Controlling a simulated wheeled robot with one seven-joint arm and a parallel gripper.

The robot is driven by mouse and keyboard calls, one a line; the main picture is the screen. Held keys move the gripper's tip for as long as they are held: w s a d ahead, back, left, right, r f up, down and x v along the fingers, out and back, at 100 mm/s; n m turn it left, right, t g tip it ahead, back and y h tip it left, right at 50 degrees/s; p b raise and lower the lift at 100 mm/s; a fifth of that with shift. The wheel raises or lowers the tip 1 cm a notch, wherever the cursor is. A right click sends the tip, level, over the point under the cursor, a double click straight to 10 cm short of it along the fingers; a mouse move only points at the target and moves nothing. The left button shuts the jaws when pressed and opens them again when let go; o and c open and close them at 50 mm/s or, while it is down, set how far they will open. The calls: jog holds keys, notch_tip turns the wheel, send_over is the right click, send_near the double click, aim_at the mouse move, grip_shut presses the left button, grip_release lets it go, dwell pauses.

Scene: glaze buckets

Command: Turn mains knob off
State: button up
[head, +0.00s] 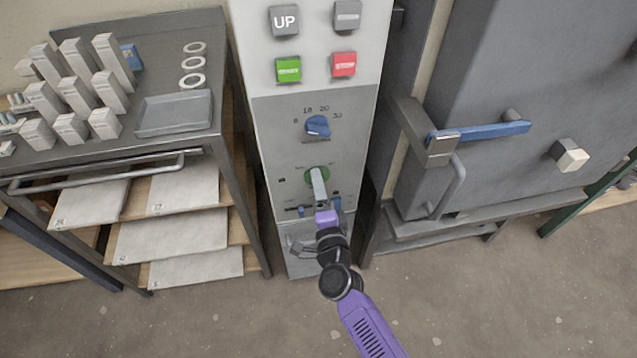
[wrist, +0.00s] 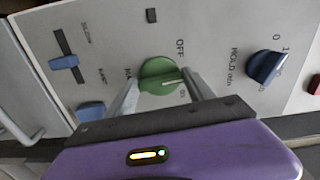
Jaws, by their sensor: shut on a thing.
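The mains knob is a round green knob (head: 308,177) low on the grey control panel. In the wrist view the green knob (wrist: 157,70) has a pale line across its face, pointing to the right of the picture. OFF is printed just above it, and other lettering beside it is partly hidden. My gripper (head: 318,177) reaches the panel from below. In the wrist view my gripper (wrist: 162,84) has one finger on each side of the green knob and is shut on it. The fingers hide part of the knob's surroundings.
A blue knob (head: 318,126) with a number scale sits above the green one. A blue slider (wrist: 64,62) is nearby. UP, green and red buttons are higher up. A metal rack (head: 225,95) stands left, and a grey kiln-like cabinet (head: 480,90) with a blue handle (head: 495,131) right.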

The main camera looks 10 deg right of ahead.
jog(key=shift+f+n+p, duration=0.15)
jog(key=shift+n+p, duration=1.7)
jog(key=shift+n, duration=1.95)
jog(key=o, duration=1.4)
jog(key=s+p, duration=0.1)
jog(key=s, duration=0.6)
jog(key=shift+s, duration=0.4)
